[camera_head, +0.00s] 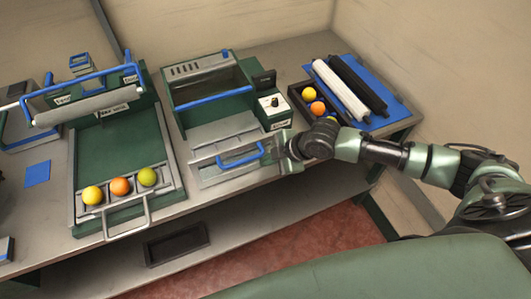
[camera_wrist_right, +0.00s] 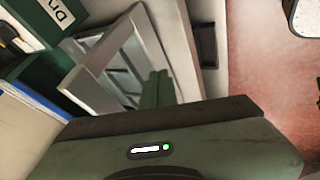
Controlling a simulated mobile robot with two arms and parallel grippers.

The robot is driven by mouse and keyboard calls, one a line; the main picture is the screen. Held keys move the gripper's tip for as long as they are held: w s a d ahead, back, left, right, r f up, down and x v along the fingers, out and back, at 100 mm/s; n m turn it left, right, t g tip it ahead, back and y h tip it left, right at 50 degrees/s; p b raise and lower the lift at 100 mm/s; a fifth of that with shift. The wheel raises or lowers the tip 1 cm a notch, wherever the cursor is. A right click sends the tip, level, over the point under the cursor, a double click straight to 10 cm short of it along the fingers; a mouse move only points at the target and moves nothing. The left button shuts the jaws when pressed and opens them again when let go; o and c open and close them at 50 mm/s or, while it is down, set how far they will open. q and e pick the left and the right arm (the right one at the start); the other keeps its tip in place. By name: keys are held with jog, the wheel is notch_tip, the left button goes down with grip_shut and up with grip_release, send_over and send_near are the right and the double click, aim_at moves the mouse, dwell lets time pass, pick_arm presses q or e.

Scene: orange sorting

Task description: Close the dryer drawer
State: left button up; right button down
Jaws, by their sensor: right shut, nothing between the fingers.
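The dryer (camera_head: 213,88) is a green and grey machine with a blue bar, in the middle of the bench in the head view. Its grey drawer (camera_head: 207,172) sticks out at the front and has a blue handle (camera_head: 240,157). In the right wrist view the drawer (camera_wrist_right: 100,58) shows a grey frame with an empty-looking, divided inside. My right gripper (camera_head: 287,160) is shut and empty at the drawer's right front end, close to the handle. Its green fingers (camera_wrist_right: 158,90) lie beside the drawer's front; I cannot tell whether they touch. My left gripper is out of view.
Left of the dryer, another green machine (camera_head: 112,128) has a pulled-out tray (camera_head: 107,210) holding three fruits. Behind my right wrist are a dark crate (camera_head: 297,92) with fruits and a blue mat (camera_head: 376,122) with rollers. Red floor (camera_head: 270,245) lies in front.

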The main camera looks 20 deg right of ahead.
jog(key=shift+w, duration=0.75)
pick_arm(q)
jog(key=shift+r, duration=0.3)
